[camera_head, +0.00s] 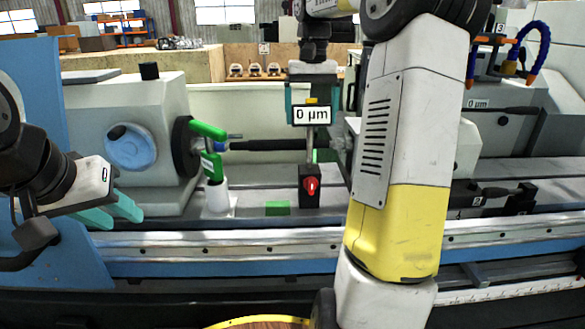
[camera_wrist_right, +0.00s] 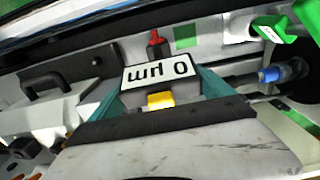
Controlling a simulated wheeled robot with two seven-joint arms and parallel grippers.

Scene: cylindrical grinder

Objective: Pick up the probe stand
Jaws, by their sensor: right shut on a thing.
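The probe stand has a black base with a red knob (camera_head: 311,187), a thin metal post and a white "0 µm" display (camera_head: 311,114). My right gripper (camera_head: 312,92) points down and is shut on the probe stand's display head, with its teal fingers on either side. In the right wrist view the display (camera_wrist_right: 157,71) appears upside down between the fingers, with the red knob (camera_wrist_right: 155,46) beyond it. I cannot tell whether the base touches the machine bed. My left gripper (camera_head: 113,212) is at the far left, empty, with its teal fingers apart.
A green square (camera_head: 277,208) lies on the bed left of the stand's base. A green-handled part on a white holder (camera_head: 216,196) stands further left, by the grey headstock (camera_head: 140,110). A dark horizontal bar (camera_head: 265,145) runs behind the post. My right arm hides the bed to the right.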

